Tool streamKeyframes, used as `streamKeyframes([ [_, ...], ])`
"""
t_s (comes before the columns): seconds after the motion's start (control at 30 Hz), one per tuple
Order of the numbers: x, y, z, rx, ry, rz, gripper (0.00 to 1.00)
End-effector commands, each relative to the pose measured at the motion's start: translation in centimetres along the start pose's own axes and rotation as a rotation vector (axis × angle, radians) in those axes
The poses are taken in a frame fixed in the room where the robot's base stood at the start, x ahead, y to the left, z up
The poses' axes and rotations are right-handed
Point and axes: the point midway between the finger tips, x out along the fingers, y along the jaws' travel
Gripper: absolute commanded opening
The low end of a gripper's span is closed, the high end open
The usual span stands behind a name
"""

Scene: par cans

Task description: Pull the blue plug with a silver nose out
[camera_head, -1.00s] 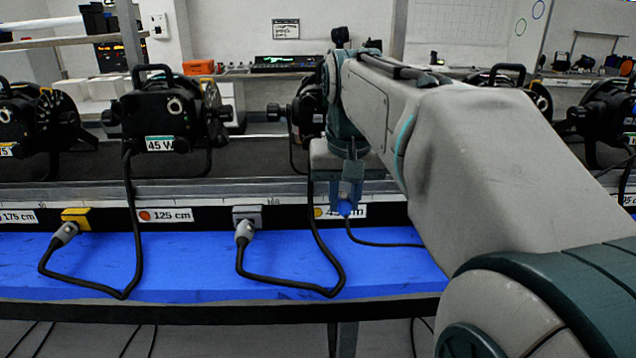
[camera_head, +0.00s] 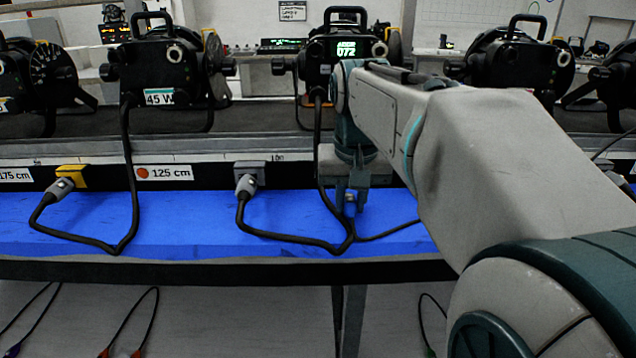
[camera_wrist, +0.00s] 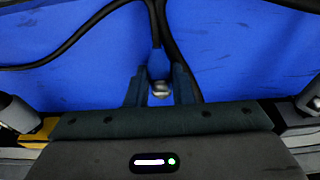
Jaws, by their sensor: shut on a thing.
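The blue plug with a silver nose is between the fingers of my gripper (camera_head: 350,198), above the blue bench strip (camera_head: 290,235). In the wrist view my gripper (camera_wrist: 160,92) is shut on the blue plug (camera_wrist: 158,66), with a finger on each side. The silver nose (camera_wrist: 160,88) shows bare between the fingers and points toward my palm. A black cable leaves the plug's other end. My gripper and arm hide the part of the socket rail behind them.
A grey plug (camera_head: 246,186) sits in a grey socket (camera_head: 250,170), and another by a yellow socket (camera_head: 72,176). Their cables loop over the blue strip; one passes close to my gripper. Black lamps (camera_head: 160,65) stand behind the rail. Loose cables lie on the floor below.

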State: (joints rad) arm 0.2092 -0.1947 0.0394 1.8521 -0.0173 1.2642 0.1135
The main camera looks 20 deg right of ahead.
Motion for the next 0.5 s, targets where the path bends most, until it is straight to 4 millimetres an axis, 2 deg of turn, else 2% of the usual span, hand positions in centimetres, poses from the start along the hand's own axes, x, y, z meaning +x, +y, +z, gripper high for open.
streamKeyframes([
  [0.27, 0.09, 0.00, 0.02, 0.000, 0.001, 0.000, 0.00],
  [0.3, 0.09, 0.00, 0.02, 0.000, 0.000, 0.000, 0.24],
  [0.37, 0.09, 0.00, 0.02, 0.000, 0.000, 0.000, 0.40],
  [0.4, 0.09, 0.00, 0.02, 0.000, 0.000, 0.000, 0.46],
  [0.5, 0.09, 0.00, 0.02, 0.000, 0.000, 0.000, 0.46],
])
